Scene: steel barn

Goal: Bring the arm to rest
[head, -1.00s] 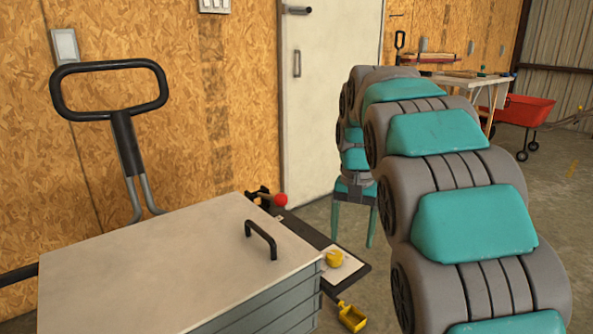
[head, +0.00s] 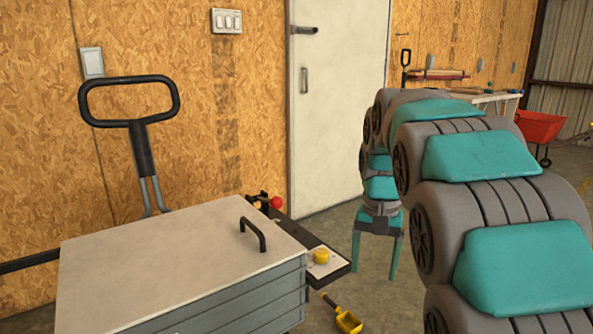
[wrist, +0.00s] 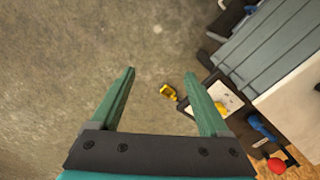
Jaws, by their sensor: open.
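My gripper (head: 377,258) hangs at the end of my teal and grey arm, right of the grey drawer cabinet in the head view. Its two green fingers point down and are apart, with nothing between them. The arm curves from the lower right of the head view up and over, then down to the gripper. The gripper touches nothing that I can see.
The grey cabinet (head: 170,255) has a black handle on top. Beside it, a dark low surface (head: 338,268) carries a yellow object (head: 321,256). A yellow scoop (head: 347,321) is lower down. A white door (head: 335,120) and a red wheelbarrow (head: 540,126) stand behind.

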